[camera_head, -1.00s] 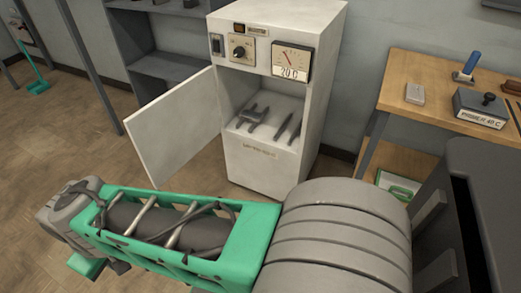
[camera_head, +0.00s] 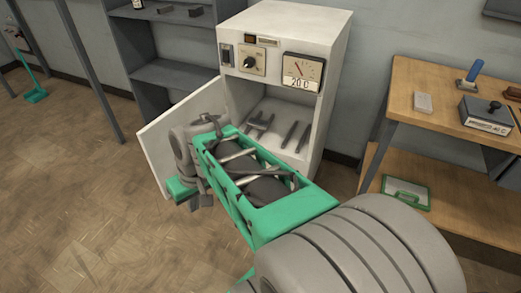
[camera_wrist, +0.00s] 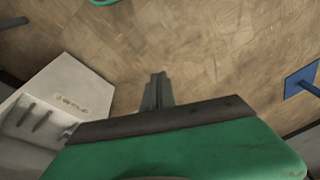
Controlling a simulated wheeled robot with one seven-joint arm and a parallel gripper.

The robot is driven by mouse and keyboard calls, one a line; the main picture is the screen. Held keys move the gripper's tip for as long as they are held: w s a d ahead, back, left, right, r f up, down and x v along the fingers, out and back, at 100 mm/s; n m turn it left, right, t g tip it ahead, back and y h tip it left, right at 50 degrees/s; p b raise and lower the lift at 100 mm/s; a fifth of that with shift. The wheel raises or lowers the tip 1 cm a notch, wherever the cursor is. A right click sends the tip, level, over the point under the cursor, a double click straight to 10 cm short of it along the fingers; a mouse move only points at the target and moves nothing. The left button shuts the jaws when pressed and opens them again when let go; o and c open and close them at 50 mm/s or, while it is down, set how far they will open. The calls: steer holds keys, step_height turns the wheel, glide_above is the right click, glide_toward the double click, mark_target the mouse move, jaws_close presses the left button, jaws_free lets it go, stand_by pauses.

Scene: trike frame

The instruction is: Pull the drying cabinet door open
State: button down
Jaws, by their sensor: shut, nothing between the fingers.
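The drying cabinet (camera_head: 270,28) is a white box with a dial, a switch and a gauge reading 20 C on its upper front. Its door (camera_head: 158,139) stands wide open, swung out to the left, and my arm hides part of it in the head view. Several dark tools lie inside on the cabinet's floor. The cabinet also shows at the left of the wrist view (camera_wrist: 75,82). My gripper (camera_wrist: 158,76) is shut and empty there, over bare floor to the right of the cabinet. Its fingertips are hard to make out in the head view.
A wooden table (camera_head: 420,75) stands at the right, with a stamp-like tool and a grey box on it. A green-edged board (camera_head: 405,193) lies on its lower shelf. Grey shelving (camera_head: 165,72) stands behind the door.

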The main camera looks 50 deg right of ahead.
steer(key=w+d+r+m+t+y+p, duration=0.1)
steer(key=d+r+m+t+y+p, duration=0.25)
steer(key=d, duration=1.35)
steer(key=s+d+r+t+h+p, duration=0.1)
steer(key=s+d+r, duration=0.15)
steer(key=d, duration=0.35)
steer(key=s+d+r+h+p, duration=0.1)
steer(key=s+d+p, duration=0.15)
steer(key=d, duration=0.25)
steer(key=w+a+f+b, duration=0.3)
steer(key=w+a+f, duration=0.2)
steer(key=f, duration=0.3)
steer(key=shift+w+a+m, duration=0.15)
steer(key=shift+w+m, duration=0.2)
steer(key=shift+w, duration=0.55)
